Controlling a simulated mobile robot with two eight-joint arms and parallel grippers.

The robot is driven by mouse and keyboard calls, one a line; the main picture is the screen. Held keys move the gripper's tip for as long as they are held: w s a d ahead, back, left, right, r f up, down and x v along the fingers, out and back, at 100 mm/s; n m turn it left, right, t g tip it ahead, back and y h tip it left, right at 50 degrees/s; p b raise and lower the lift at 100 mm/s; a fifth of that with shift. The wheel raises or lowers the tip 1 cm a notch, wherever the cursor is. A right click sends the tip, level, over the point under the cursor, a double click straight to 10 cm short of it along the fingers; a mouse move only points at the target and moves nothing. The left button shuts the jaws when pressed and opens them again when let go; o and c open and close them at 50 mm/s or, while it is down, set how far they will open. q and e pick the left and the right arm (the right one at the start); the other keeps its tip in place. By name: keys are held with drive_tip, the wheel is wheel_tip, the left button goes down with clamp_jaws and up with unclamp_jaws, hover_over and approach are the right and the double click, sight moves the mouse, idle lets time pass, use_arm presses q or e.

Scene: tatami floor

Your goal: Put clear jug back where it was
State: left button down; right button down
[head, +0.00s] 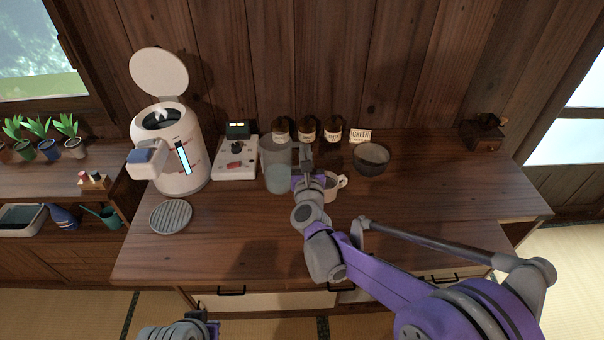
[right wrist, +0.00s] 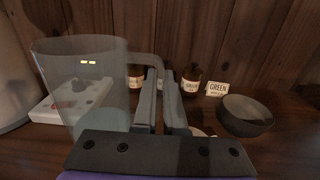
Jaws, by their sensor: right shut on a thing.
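The clear jug (head: 273,158) is see-through with pale bluish liquid low in it. In the head view it is upright at the middle of the wooden counter, right of the white control box. I cannot tell whether its base touches the counter. My right gripper (head: 304,165) is at its right side. In the right wrist view the jug (right wrist: 82,85) fills the left, and the fingers (right wrist: 163,80) are shut on its handle (right wrist: 150,58). A grey part of my left arm shows at the bottom edge; its gripper (head: 205,322) is barely visible, jaws unclear.
A white kettle (head: 178,165) with raised lid, the control box (head: 235,160) and a round grey slatted mat (head: 171,217) are left. Brown bottles (head: 306,131) and a GREEN card (head: 360,136) stand behind. A white mug (head: 334,184) and dark bowl (head: 371,160) are right.

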drive_tip(key=shift+f+b, duration=0.3)
drive_tip(key=shift+f, duration=2.2)
drive_tip(key=shift+f, duration=0.2)
drive_tip(key=c, duration=1)
unclamp_jaws()
drive_tip(key=shift+r, duration=0.1)
